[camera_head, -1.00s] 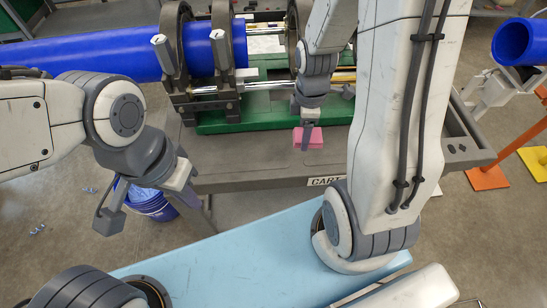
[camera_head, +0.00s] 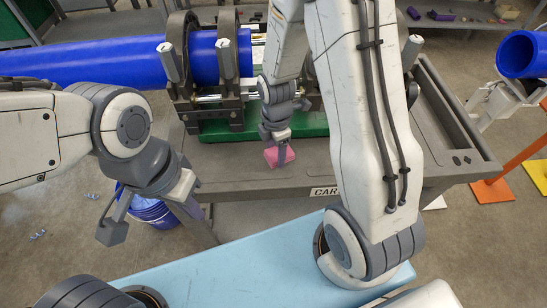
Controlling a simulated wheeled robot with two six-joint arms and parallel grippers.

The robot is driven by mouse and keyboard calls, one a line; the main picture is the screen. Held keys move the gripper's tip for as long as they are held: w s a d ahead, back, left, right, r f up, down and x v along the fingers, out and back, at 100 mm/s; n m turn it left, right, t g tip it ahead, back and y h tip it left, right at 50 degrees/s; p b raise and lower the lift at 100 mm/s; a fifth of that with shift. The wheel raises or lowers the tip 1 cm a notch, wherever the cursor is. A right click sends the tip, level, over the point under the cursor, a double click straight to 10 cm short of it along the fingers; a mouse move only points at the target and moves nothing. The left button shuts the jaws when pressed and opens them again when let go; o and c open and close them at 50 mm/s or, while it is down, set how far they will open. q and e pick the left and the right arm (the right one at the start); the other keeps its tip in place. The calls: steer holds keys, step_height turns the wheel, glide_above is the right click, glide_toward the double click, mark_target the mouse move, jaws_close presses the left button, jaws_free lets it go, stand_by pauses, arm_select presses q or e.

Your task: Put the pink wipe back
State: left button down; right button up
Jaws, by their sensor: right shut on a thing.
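The pink wipe (camera_head: 280,156) is a small block at the front of the grey cart top (camera_head: 240,174), in front of the green bed (camera_head: 312,124). My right gripper (camera_head: 275,144) points down from above and is shut on the wipe. The wipe looks slightly tilted; I cannot tell whether its lower edge touches the cart. My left gripper (camera_head: 150,212) hangs at the left, off the cart's front left corner, with its fingers apart and nothing between them.
A blue pipe (camera_head: 80,66) runs through dark clamps (camera_head: 186,70) at the cart's back left. The grey cart top right of my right arm is mostly clear. A blue bucket (camera_head: 152,212) stands on the floor. Another blue pipe (camera_head: 522,55) rests on a stand at right.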

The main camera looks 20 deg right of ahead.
mark_target(274, 160)
steer(key=shift+w+a+f, duration=0.15)
steer(key=shift+a+f, duration=0.05)
steer(key=shift+a, duration=0.05)
steer(key=shift+f, duration=2)
steer(key=shift+f, duration=0.2)
steer(key=o, duration=1.3)
steer(key=shift+r, duration=0.15)
